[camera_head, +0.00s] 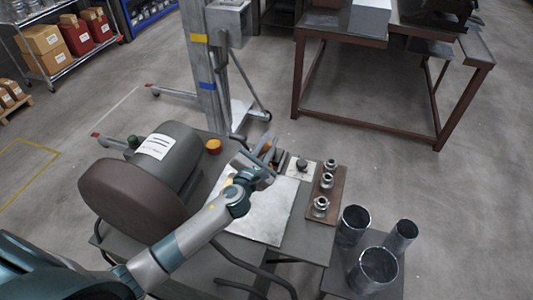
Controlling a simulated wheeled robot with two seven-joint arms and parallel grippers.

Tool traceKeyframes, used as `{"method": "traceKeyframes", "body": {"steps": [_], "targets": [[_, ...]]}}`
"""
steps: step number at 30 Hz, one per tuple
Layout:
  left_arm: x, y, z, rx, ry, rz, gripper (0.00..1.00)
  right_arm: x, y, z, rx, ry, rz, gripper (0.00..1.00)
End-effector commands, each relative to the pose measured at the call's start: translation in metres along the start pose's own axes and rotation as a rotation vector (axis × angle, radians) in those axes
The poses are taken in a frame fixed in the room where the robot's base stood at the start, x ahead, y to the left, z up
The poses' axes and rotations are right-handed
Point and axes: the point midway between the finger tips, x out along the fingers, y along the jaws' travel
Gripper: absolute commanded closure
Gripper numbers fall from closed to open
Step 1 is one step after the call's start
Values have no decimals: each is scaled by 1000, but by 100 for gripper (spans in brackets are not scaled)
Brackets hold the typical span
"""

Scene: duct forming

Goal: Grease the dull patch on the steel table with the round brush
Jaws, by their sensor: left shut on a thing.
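My left arm reaches in from the lower left over the steel table (313,245). Its gripper (266,153) is above the table's far side, beyond a bright, smooth sheet-like area (268,212). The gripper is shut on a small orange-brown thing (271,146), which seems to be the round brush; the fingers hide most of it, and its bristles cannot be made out. I cannot clearly pick out the dull patch; the arm covers part of the surface. My right gripper is not in view.
A motor-like machine with a large brown wheel (130,205) fills the table's left side, near an orange-topped round thing (213,146). A white plate with a dark knob (301,166), a brown board (325,195) with metal fittings and open metal cylinders (378,268) are at the right.

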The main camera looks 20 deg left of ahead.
Motion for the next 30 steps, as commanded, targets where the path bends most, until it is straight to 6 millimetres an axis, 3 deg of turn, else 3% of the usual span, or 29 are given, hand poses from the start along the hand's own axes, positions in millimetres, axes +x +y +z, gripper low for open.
{"method": "traceKeyframes", "body": {"steps": [3,9,22,30], "targets": [[20,10,1,17,4,2,100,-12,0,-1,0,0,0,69],[34,14,-2,31,5,2,100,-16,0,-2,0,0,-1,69],[34,14,-4,33,5,2,100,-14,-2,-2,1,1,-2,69],[34,5,-18,33,5,2,100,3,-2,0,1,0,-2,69]]}}
